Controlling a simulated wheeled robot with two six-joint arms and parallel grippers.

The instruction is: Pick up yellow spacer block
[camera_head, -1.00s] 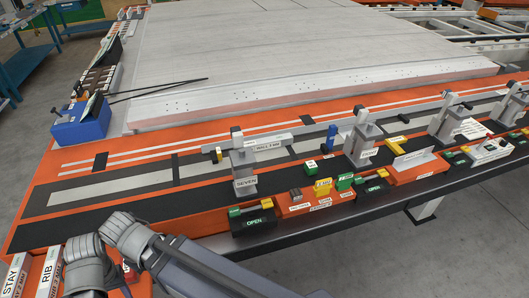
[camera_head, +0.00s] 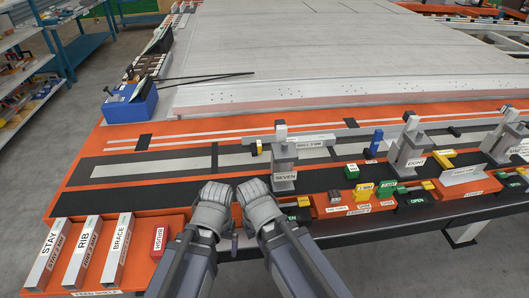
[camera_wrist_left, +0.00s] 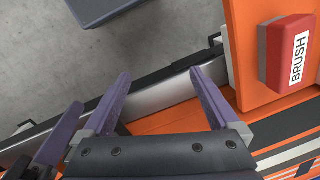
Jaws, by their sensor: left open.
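A yellow block (camera_head: 364,191) with a label, probably the spacer block, sits in an orange tray (camera_head: 335,210) on the front strip of the jig, beside a green block (camera_head: 386,188). My left gripper (camera_head: 233,243) is low at the front edge, well left of the yellow block and mostly hidden behind my wrist in the head view. In the left wrist view its jaws (camera_wrist_left: 160,76) are open and empty, over the jig's edge. A purple finger at the left of that view (camera_wrist_left: 52,140) seems to be my right gripper; its opening cannot be judged. The yellow block is not in the wrist view.
A red BRUSH block (camera_head: 158,240) lies left of my wrists and also shows in the wrist view (camera_wrist_left: 289,52). Labelled bars STAY, RIB and BRACE (camera_head: 91,250) are further left. The SEVEN clamp post (camera_head: 284,168) and EIGHT post (camera_head: 408,150) stand behind the trays.

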